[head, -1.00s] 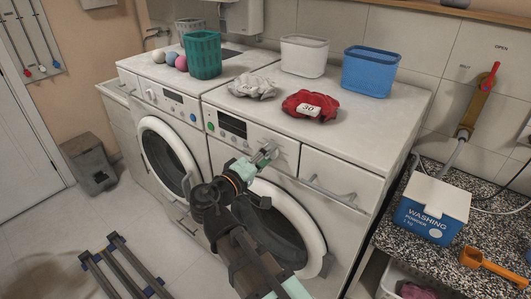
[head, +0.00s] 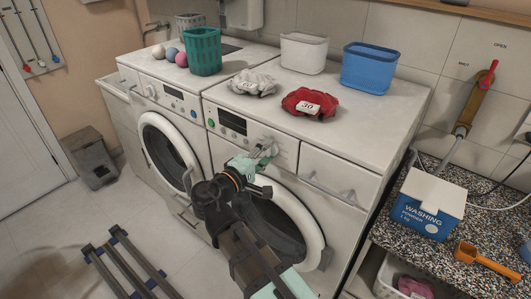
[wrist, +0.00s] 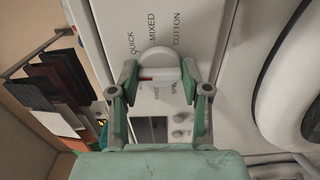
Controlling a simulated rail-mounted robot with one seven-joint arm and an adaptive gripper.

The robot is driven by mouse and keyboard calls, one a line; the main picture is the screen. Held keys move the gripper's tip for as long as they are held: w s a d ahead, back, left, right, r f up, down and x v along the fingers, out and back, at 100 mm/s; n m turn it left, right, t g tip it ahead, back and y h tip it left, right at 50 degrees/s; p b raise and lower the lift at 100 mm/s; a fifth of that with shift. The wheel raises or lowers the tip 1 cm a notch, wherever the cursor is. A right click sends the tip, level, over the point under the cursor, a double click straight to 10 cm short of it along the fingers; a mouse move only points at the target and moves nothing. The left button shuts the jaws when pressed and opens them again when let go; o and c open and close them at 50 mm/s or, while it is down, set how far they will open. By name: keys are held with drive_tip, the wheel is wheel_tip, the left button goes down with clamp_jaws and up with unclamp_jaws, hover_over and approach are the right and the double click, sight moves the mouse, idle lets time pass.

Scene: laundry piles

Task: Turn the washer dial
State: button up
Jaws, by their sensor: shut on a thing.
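The washer (head: 317,236) is the white machine on the right, with a round door and a control panel. Its dial (wrist: 158,60) is a pale round knob with a red mark, in the middle of the wrist view. The labels QUICK, MIXED and COTTON sit above it; smaller lettering below is partly hidden. My gripper (wrist: 159,76) is shut on the dial, one green finger touching each side. In the head view my gripper (head: 262,157) is at the panel below the red cloth and covers most of the dial.
A second white machine (head: 165,152) stands to the left. On top are a teal basket (head: 204,53), a grey-white cloth (head: 252,83), a red cloth (head: 311,102) labelled 30, and white and blue bins. A speckled counter at right holds a washing powder box (head: 427,207) and orange scoop.

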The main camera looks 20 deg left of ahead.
drive_tip(key=o, duration=1.1)
drive_tip(key=shift+o, duration=0.2)
drive_tip(key=v, duration=1.2)
